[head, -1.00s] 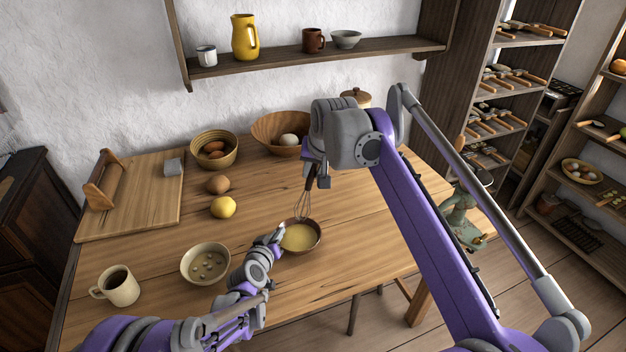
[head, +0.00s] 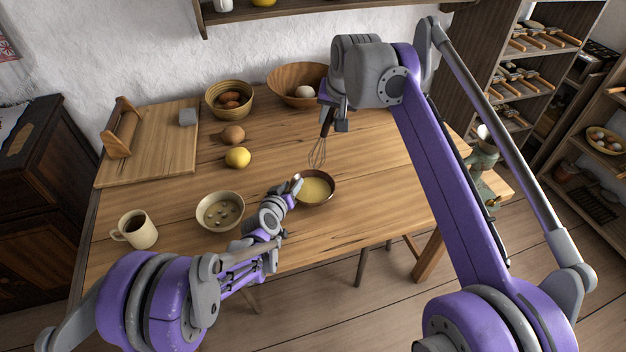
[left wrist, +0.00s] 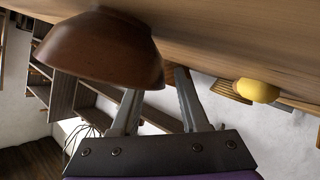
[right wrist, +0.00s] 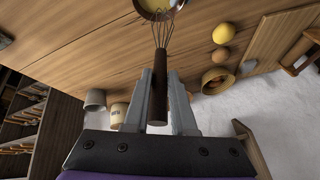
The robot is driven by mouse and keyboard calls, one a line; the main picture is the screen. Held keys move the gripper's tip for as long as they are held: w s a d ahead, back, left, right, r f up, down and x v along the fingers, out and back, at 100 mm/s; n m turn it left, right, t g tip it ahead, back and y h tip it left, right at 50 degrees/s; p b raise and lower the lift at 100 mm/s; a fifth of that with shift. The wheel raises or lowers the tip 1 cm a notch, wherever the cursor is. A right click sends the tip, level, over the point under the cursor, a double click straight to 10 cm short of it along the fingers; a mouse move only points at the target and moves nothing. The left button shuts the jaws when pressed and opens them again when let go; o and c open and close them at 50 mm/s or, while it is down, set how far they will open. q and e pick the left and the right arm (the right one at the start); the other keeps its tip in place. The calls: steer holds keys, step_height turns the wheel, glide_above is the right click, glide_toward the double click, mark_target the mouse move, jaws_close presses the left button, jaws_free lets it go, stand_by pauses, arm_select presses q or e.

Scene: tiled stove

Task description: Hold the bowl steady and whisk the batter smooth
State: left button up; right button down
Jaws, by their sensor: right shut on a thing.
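The brown bowl of yellow batter (head: 314,201) sits on the table; it also shows in the left wrist view (left wrist: 95,50). My left gripper (head: 297,184) is at the bowl's left rim. Its fingers (left wrist: 158,100) stand apart close to the bowl wall, with part of one hidden behind the bowl; contact is unclear. My right gripper (head: 336,112) is shut on the dark handle of the whisk (head: 318,150). The whisk hangs wires down, slightly tilted, above and just behind the bowl. In the right wrist view the handle (right wrist: 158,100) is between the fingers.
A bowl of small pale pieces (head: 220,212) and a mug (head: 137,230) are left of my left gripper. A lemon (head: 238,157), a brown egg (head: 232,135), an egg bowl (head: 230,99) and a wooden bowl (head: 297,84) stand behind. The table right of the batter is clear.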

arm_select(q)
steer(key=v, duration=1.2)
steer(key=shift+s, duration=0.1)
steer(key=shift+f, duration=0.1)
